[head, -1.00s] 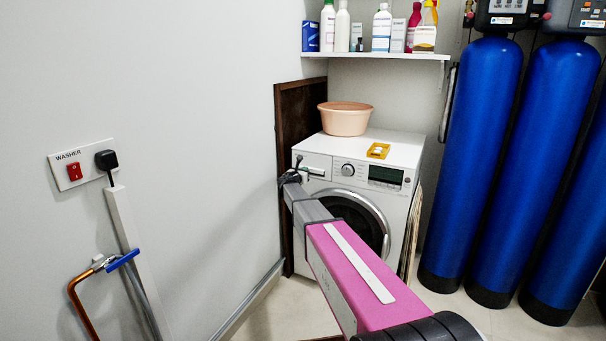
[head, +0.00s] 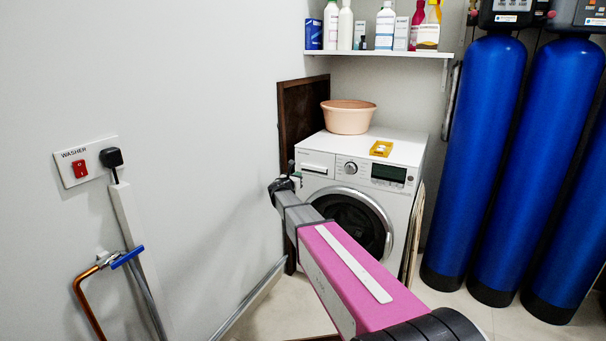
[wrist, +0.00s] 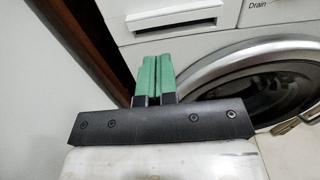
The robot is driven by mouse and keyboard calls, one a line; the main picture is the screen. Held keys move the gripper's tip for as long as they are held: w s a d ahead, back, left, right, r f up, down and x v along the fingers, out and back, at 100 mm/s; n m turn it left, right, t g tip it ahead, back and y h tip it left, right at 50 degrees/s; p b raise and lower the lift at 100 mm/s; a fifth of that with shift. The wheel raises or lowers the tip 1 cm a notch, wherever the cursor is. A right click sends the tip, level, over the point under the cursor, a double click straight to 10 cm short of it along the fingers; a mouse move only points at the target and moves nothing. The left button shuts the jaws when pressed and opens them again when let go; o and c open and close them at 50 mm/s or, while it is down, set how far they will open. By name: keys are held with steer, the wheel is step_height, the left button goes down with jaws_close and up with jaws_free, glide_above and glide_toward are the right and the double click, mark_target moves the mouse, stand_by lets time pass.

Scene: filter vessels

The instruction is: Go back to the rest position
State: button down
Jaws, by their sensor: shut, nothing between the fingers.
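My gripper (wrist: 153,78) is shut, its two green fingers side by side with nothing between them. In the wrist view it is in front of the left part of the white washing machine, beside the round door. In the head view my pink and grey arm reaches forward from the lower right, and the gripper end (head: 284,184) is small and dark near the washer's left front edge. The washing machine (head: 318,169) stands in the corner, with its round door partly hidden by my arm. It also shows in the wrist view (wrist: 212,50).
A peach basin (head: 348,118) and a small yellow tray (head: 381,149) sit on the washer. A dark brown board (head: 297,108) leans at its left. Blue vessels (head: 487,150) stand at right. The left wall has a washer switch plate (head: 76,170) and a blue-handled valve (head: 127,257).

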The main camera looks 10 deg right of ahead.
steer(key=s+d+f+m+g+y, duration=0.1)
steer(key=s+d+f+m+g, duration=0.25)
steer(key=s+m, duration=0.4)
steer(key=s+d+f+m+g+y, duration=0.1)
steer(key=s+d+f+m+g, duration=0.25)
steer(key=s, duration=0.65)
steer(key=s+d+f+m+g+y, duration=0.1)
steer(key=s+f+m+g, duration=0.2)
steer(key=s+f+m, duration=0.4)
steer(key=s+a+f+m+g+y, duration=0.2)
steer(key=s+m, duration=0.3)
steer(key=s, duration=0.5)
steer(key=s+a+f+m+g+y, duration=0.2)
steer(key=s+m+y, duration=0.3)
steer(key=s, duration=0.5)
steer(key=shift+a+m+g+y, duration=0.3)
steer(key=shift+a+m, duration=0.1)
steer(key=shift+a, duration=0.3)
steer(key=c, duration=1.8)
jaws_free()
steer(key=shift+w, duration=0.1)
